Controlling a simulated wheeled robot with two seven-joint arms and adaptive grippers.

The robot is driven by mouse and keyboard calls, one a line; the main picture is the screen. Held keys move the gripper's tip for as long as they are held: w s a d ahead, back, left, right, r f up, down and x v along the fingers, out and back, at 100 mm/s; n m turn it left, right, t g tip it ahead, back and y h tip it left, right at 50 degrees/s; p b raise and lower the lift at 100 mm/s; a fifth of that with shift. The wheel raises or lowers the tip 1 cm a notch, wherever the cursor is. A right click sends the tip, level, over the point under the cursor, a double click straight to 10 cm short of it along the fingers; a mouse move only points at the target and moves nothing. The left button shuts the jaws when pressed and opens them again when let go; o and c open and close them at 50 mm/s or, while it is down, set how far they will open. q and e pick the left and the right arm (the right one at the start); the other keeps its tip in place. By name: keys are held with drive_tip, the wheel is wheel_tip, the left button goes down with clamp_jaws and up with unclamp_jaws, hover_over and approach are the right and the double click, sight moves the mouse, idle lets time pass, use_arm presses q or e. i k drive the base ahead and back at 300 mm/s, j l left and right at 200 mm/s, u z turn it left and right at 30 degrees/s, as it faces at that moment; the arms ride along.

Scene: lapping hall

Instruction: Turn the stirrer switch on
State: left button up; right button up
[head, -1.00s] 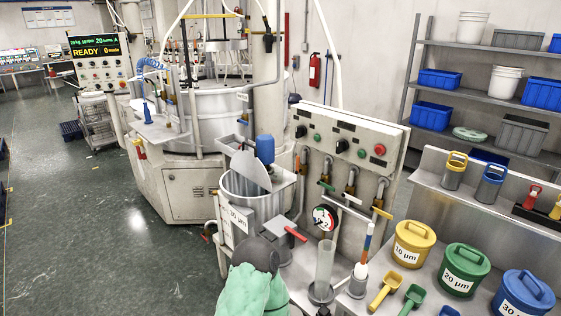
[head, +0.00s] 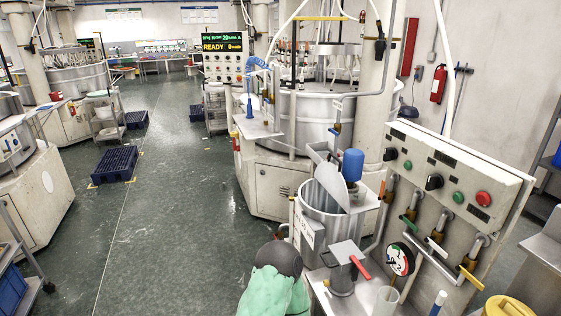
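The pump-side control panel (head: 450,180) stands at the right, a pale sloped box with two black rotary knobs. One black knob (head: 390,154) is near its left end and the other black knob (head: 434,182) is near its middle. I cannot read the labels, so I cannot tell which is the stirrer switch or how it is set. A steel tank (head: 325,212) with a tilted grey lid and a blue motor-like cylinder (head: 353,164) stands left of the panel.
Green buttons (head: 458,197) and a red button (head: 484,198) share the panel. Valves with coloured handles and a dial gauge (head: 400,260) are below it. A red-handled lever (head: 360,267) sits before the tank. The floor (head: 170,220) at left is open, with a dark blue pallet (head: 114,166).

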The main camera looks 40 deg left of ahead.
sight(390, 153)
drive_tip(key=u, duration=0.9)
drive_tip(key=i+j+u, duration=0.2)
drive_tip(key=i+u, duration=0.2)
drive_tip(key=i, duration=0.2)
